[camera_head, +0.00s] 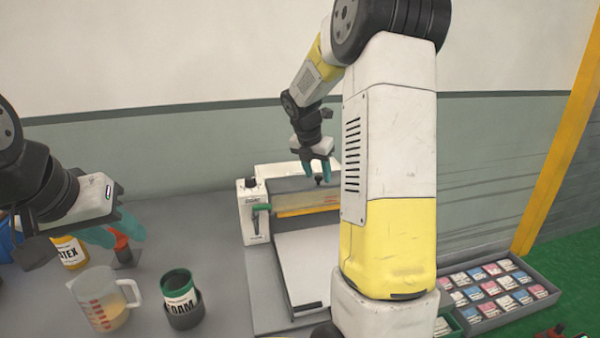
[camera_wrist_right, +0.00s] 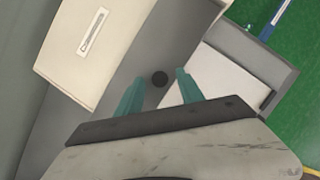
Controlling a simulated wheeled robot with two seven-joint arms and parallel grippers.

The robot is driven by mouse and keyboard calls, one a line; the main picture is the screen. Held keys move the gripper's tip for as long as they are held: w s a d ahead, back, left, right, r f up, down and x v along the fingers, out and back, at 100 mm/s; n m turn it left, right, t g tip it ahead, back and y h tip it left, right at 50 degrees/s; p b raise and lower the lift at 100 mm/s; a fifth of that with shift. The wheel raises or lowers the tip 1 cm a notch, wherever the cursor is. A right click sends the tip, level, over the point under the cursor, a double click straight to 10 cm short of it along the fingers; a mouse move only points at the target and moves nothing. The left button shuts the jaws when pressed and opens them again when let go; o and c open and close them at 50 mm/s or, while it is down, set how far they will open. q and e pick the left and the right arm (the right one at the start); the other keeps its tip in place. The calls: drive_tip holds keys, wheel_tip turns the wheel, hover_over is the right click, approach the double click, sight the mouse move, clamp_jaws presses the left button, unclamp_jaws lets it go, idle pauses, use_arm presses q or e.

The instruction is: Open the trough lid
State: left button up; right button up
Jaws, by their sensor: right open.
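The trough lid (camera_head: 285,186) is a grey panel on top of the white-sided machine, and it looks shut. Its small black knob (camera_head: 318,180) stands up from it. My right gripper (camera_head: 317,169) is open just above the knob, fingers pointing down. My left gripper (camera_head: 120,232) is open and empty at the left, over the table. My right arm hides the right part of the machine.
A measuring jug (camera_head: 102,300), a green-topped FOAM can (camera_head: 179,290) in a dark holder and a yellow LATEX container (camera_head: 70,251) stand on the left of the table. A tray of small packets (camera_head: 500,285) lies at the right.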

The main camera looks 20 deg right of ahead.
clamp_jaws()
idle(1.4)
